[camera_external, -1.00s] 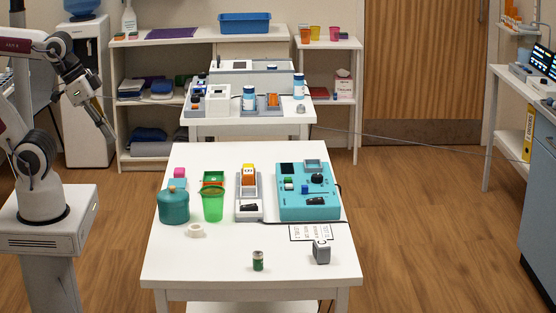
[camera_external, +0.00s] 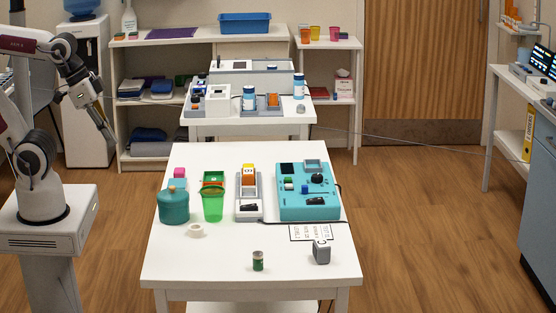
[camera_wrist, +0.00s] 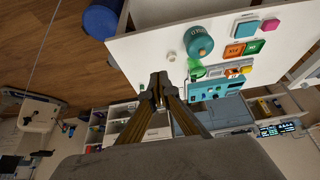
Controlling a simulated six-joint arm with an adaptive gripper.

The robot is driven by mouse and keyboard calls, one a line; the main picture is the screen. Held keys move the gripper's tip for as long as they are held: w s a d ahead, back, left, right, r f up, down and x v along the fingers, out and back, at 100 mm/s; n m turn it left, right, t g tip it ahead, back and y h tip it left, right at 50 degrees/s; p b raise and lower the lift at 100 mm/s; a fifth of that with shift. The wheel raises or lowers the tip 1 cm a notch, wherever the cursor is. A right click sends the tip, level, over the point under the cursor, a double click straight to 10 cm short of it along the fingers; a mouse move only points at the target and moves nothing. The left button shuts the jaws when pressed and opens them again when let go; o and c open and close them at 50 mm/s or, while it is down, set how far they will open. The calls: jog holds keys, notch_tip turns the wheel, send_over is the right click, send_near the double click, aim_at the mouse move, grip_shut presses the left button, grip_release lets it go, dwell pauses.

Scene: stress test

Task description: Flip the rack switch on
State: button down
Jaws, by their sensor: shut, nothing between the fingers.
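A grey rack (camera_external: 240,212) stands on the white table, holding an upright orange and yellow item (camera_external: 249,178). A black rocker switch (camera_external: 248,208) sits at the rack's near end; its on or off position is too small to tell. A teal panel (camera_external: 290,211) beside the rack on its right also has a black rocker (camera_external: 316,201). My gripper (camera_external: 112,143) is shut and empty, in the air left of the table and well apart from the rack. Its closed fingertips (camera_wrist: 158,88) show in the wrist view, where the switch cannot be made out.
A teal canister (camera_external: 174,207), green cup (camera_external: 212,207) and white tape roll (camera_external: 196,231) stand between my arm and the rack. A small green can (camera_external: 258,261) and grey block (camera_external: 321,252) stand near the front. A second table (camera_external: 232,131) is behind. The front left is clear.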

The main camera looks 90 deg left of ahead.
jog(key=w+d+f+g+h, duration=0.2)
jog(key=w+d+f, duration=0.1)
jog(key=w+f, duration=0.85)
jog(key=m+t+y, duration=0.1)
jog(key=t+y, duration=0.5)
jog(key=y, duration=0.2)
send_over(246, 207)
jog(key=s, duration=0.1)
notch_tip(246, 207, down, 2)
jog(key=shift+s+f, duration=0.1)
jog(key=shift+f, duration=0.05)
jog(key=shift+f, duration=0.1)
jog(key=shift+w+f, duration=0.2)
jog(key=shift+f, duration=1.25)
jog(key=shift+w+f, duration=0.2)
jog(key=shift+f, duration=1.2)
jog(key=shift+w+f, duration=0.2)
jog(key=shift+f, duration=1.25)
